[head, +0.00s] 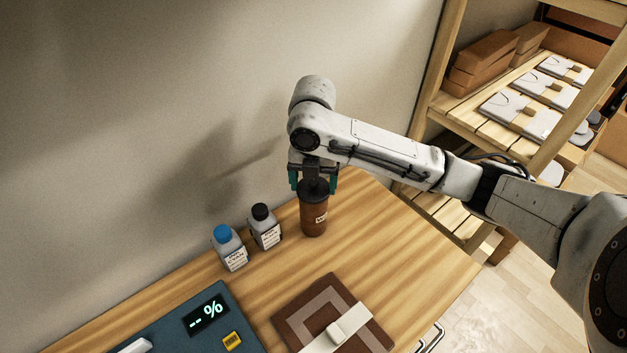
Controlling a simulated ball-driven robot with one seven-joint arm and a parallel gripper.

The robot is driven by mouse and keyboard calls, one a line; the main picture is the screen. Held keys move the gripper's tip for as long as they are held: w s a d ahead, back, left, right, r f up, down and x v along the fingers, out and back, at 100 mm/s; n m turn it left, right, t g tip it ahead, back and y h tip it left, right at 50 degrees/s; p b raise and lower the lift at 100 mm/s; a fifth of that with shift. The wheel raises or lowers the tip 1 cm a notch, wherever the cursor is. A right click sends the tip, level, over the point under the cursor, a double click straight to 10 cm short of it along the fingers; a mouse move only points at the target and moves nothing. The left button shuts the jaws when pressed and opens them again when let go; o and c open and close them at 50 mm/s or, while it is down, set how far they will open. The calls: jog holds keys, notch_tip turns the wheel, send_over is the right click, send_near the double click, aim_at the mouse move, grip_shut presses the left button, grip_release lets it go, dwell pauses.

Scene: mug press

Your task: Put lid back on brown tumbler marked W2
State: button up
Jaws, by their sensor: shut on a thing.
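The brown tumbler (313,221) stands upright on the wooden table near the back wall. Its white label shows only partly, and I cannot read it fully. My gripper (315,186) points straight down over the tumbler, its green-sided fingers shut on the dark lid (314,195). The lid is at the tumbler's mouth and lines up with it. I cannot tell whether it is fully seated or slightly above the rim.
A bottle with a blue cap (229,249) and one with a black cap (265,228) stand left of the tumbler. A blue device with a % display (206,313) and a brown square board (333,312) lie in front. A wooden shelf (485,113) stands at right. The table right of the tumbler is clear.

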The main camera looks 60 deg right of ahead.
jog(key=o, duration=0.9)
jog(key=shift+r, duration=0.1)
jog(key=shift+r+p, duration=2.7)
jog(key=shift+r, duration=0.7)
jog(key=shift+c, duration=0.2)
grip_shut()
jog(key=shift+f, duration=0.3)
